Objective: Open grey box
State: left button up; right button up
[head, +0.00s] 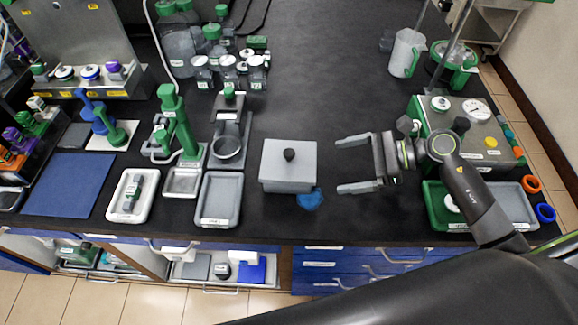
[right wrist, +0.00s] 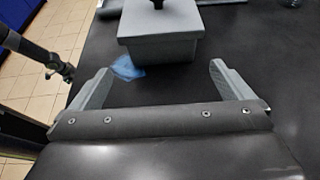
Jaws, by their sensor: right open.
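The grey box (head: 288,168) stands on the black bench near the middle of the head view, with its lid on and a black knob (head: 289,155) on top. It also shows at the top of the right wrist view (right wrist: 160,40), partly cut off by the frame. My right gripper (head: 338,162) is open and empty to the right of the box, its fingers pointing at it with a gap between. In the right wrist view the open fingers (right wrist: 160,82) stand short of the box. My left gripper is not seen in the head view.
A blue crumpled item (head: 310,199) lies against the box's front right corner. A grey tray (head: 220,199) stands left of the box. Several bottles (head: 213,52) stand behind to the left. A green-trimmed instrument (head: 462,125) is at right. The bench behind the box is clear.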

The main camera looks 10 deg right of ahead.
aim_at(301, 170)
jog(key=p+x, duration=0.1)
jog(key=x, duration=0.5)
jog(key=shift+r+p, duration=0.1)
jog(key=shift+p, duration=0.2)
jog(key=shift+w+a+p, duration=0.25)
jog(key=shift+a+p, duration=0.2)
jog(key=p+x, duration=0.1)
jog(key=x, duration=0.2)
jog(key=shift+w+a+r, duration=0.1)
jog(key=shift+w+a+f+p, duration=0.1)
jog(key=shift+a+f+p, duration=0.2)
jog(key=shift+a+f, duration=0.1)
jog(key=shift+c, duration=0.3)
jog(key=shift+r, duration=0.1)
jog(key=c, duration=0.7)
